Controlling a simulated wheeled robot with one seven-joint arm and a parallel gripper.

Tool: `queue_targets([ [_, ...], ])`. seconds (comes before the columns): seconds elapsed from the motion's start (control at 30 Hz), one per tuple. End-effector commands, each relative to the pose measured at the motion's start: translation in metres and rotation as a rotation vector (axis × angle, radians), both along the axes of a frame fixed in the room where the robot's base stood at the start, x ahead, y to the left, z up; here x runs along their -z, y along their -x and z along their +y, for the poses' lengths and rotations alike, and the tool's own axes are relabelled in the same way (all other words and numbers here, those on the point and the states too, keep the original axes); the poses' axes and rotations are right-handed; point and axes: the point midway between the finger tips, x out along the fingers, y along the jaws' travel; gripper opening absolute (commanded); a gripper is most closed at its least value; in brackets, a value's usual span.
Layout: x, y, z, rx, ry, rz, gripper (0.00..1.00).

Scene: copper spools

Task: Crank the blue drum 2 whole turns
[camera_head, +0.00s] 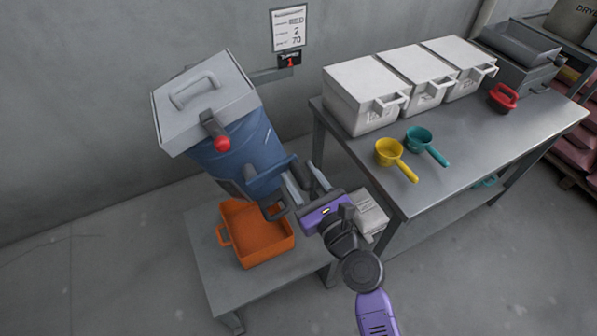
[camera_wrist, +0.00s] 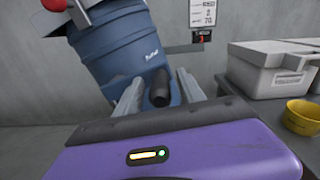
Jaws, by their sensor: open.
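The blue drum (camera_head: 238,150) hangs tilted, with its grey lid (camera_head: 205,100) at the upper left and its lower end toward the lower right. A red knob (camera_head: 222,144) sits on a dark latch at the lid's edge. My gripper (camera_head: 306,182) is beside the drum's lower right side, fingers apart. In the wrist view, a dark crank grip (camera_wrist: 159,88) stands between the open fingers, with the blue drum (camera_wrist: 115,45) behind it. I cannot tell whether the fingers touch the grip. A small counter (camera_head: 289,60) on the wall shows a red 1.
An orange bin (camera_head: 240,258) stands on a low grey table (camera_head: 208,283) below the drum. The steel table (camera_head: 470,135) at the right holds white boxes (camera_head: 365,115), a yellow scoop (camera_head: 390,152), a teal scoop (camera_head: 419,138) and a red-handled item (camera_head: 503,97).

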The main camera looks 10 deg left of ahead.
Motion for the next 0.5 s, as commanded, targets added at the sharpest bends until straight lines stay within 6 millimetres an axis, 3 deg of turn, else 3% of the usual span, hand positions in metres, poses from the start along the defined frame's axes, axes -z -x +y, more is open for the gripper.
queue_targets([
  [0.4,-0.0001,-0.0082,0.0059,0.000,0.000,0.000,0.47],
  [0.5,0.0000,-0.0081,0.0058,0.000,0.000,0.000,0.27],
])
